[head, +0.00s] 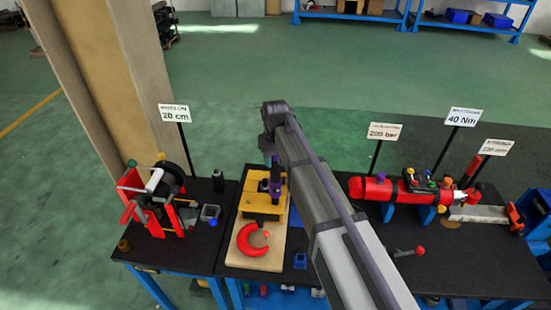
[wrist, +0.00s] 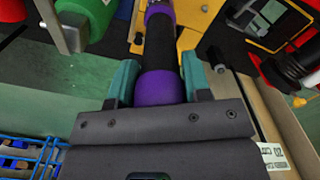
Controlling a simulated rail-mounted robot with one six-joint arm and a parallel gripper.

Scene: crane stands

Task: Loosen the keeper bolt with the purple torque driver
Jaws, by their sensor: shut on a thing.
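The purple torque driver (wrist: 160,87) has a purple and black handle. In the wrist view my gripper (wrist: 158,76) is shut on it, with one teal finger on each side of the handle. In the head view the driver (head: 276,184) stands roughly upright over the yellow block (head: 262,207) on a wooden board. The driver's lower end is at the block, but I cannot tell whether it touches the keeper bolt. I cannot make out the bolt. A red hook (head: 246,247) lies at the front of the same board.
A red-and-black winch stand (head: 152,200) is to the left, with a small grey tray (head: 210,213) beside it. A red cylinder (head: 376,189) on blue supports is to the right. My arm hides part of the bench.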

